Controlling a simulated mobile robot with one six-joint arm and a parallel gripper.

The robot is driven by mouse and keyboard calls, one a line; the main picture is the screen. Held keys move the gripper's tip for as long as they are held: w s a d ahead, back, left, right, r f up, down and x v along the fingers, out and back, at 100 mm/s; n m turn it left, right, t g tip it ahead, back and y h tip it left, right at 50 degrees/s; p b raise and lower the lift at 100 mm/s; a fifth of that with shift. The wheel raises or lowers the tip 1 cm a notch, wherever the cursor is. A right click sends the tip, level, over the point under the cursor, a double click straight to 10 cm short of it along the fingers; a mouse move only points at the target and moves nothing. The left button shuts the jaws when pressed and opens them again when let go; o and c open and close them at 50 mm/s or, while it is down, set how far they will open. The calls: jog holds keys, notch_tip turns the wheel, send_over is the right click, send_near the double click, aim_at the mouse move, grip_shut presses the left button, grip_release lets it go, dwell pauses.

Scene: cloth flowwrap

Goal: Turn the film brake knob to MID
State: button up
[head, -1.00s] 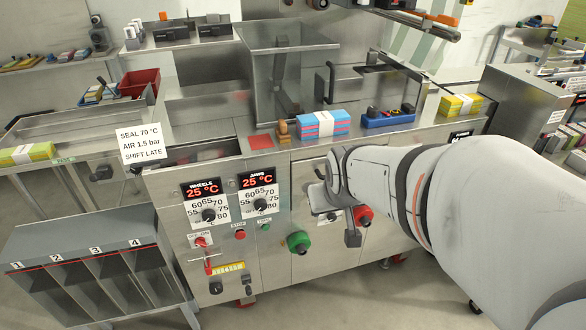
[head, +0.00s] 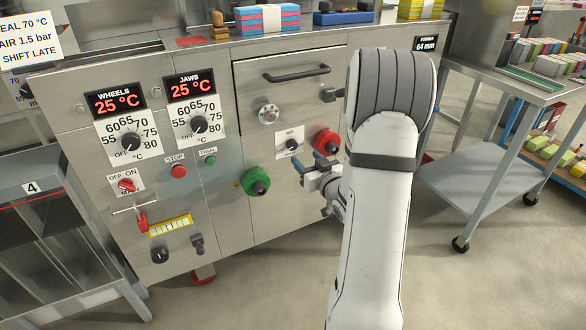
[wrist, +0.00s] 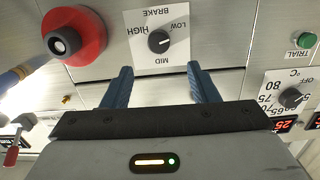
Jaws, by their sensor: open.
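The film brake knob (wrist: 159,41) is a small black dial on a white plate in the wrist view. The plate reads BRAKE, LOW, HIGH and MID, upside down. Its white mark seems to point toward LOW. In the head view the same knob (head: 292,146) is small on the machine front, left of the red knob. My gripper (wrist: 159,68) is open, its two blue fingers either side of the plate's lower part in the wrist view, with nothing between them. In the head view my gripper (head: 313,168) is below and right of the plate. Its gap to the panel is unclear.
A red knob (head: 327,142) with a black centre is close beside the brake plate. A green knob (head: 257,181) is below left. A cabinet door handle (head: 296,74) and a round dial (head: 268,114) sit above. The STOP (head: 179,171) and TRIAL (head: 210,160) buttons are further left.

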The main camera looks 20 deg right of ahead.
aim_at(293, 146)
jog(key=shift+t, duration=0.3)
jog(key=w, duration=0.2)
jog(key=w+b, duration=0.1)
jog(key=w, duration=0.2)
jog(key=w+f+b, duration=0.1)
jog(key=w, duration=0.1)
jog(key=shift+w, duration=0.3)
jog(key=shift+c, duration=0.5)
